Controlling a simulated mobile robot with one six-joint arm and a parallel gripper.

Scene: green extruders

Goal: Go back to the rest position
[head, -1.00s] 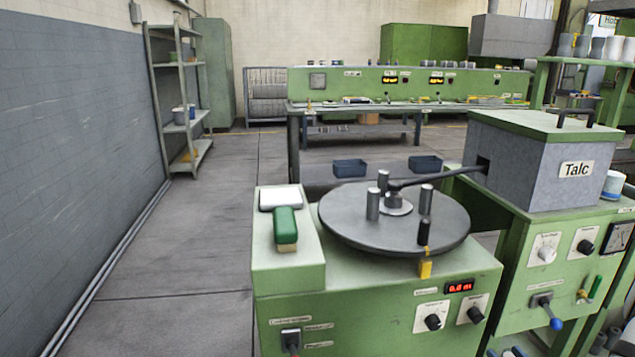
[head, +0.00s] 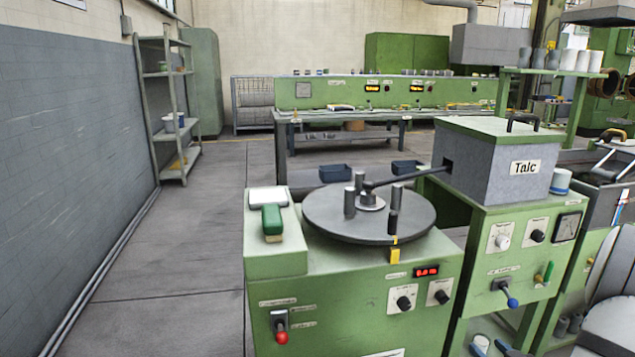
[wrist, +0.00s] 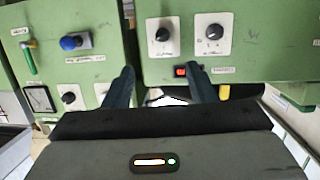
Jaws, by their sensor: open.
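My gripper (wrist: 163,88) shows in the wrist view with its two dark fingers spread apart and nothing between them. It points toward the front of the green machine (wrist: 275,40), whose knobs and red display (wrist: 187,71) lie beyond the fingertips. My gripper and arm are not in the head view. There the green machine (head: 345,290) stands in the centre foreground with a round dark turntable (head: 330,225) on top.
A grey Talc box (head: 490,175) sits on a green cabinet (head: 530,220) to the right. A green-handled brush (head: 271,222) lies on the machine's left top. A shelf rack (head: 170,110) stands by the left wall. The floor (head: 170,230) on the left is clear.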

